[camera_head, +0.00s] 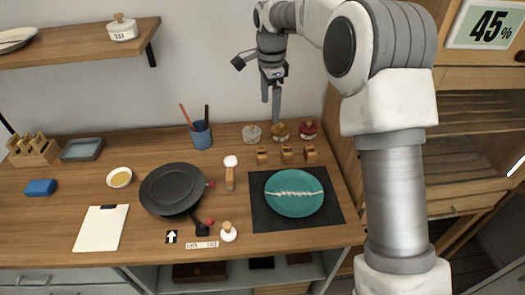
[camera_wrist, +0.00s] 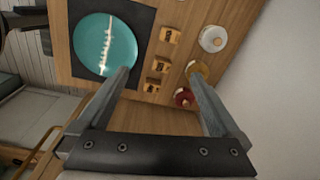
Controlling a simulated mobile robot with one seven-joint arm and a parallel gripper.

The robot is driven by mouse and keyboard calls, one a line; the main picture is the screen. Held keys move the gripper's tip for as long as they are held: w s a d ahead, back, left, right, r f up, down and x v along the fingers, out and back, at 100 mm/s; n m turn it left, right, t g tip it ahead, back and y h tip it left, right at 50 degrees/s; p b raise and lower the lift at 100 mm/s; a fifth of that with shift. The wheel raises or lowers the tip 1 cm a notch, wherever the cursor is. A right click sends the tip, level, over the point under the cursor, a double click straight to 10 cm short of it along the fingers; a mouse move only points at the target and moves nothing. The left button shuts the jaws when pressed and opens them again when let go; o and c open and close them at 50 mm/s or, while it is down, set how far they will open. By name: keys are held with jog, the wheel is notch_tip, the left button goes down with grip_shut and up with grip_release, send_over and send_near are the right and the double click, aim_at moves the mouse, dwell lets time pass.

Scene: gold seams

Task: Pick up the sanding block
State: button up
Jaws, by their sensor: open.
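A small blue block (camera_head: 40,187), which looks like the sanding block, lies on the left part of the wooden worktop in the head view. Nothing covers it. My gripper (camera_head: 270,108) hangs above the back of the worktop, right of the middle, fingers pointing down. It is far to the right of the blue block and well above the surface. In the wrist view my gripper (camera_wrist: 158,75) has its two fingers wide apart with nothing held between them. The blue block does not show in the wrist view.
A teal plate (camera_head: 293,209) with a pale seam lies on a dark mat (camera_head: 262,215). A black round dish (camera_head: 172,188), a cream bowl (camera_head: 119,178), a clipboard (camera_head: 102,228), a grey tray (camera_head: 82,150) and a blue cup (camera_head: 200,135) stand nearby. A shelf (camera_head: 85,42) overhangs the back left.

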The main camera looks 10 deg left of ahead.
notch_tip(320, 180, down, 4)
jog(key=w+a+m, duration=0.2)
jog(key=a, duration=0.1)
send_over(261, 152)
jog(key=shift+g, duration=0.3)
jog(key=f, duration=1.2)
jog(key=shift+s+d, duration=0.15)
jog(key=shift+s, duration=0.2)
jog(key=shift+w+f+p, duration=0.2)
jog(key=shift+f+p, duration=0.05)
jog(key=shift+f, duration=1.2)
jog(key=shift+w+f+p, duration=0.2)
jog(key=shift+f, duration=1.2)
jog(key=c, duration=1.4)
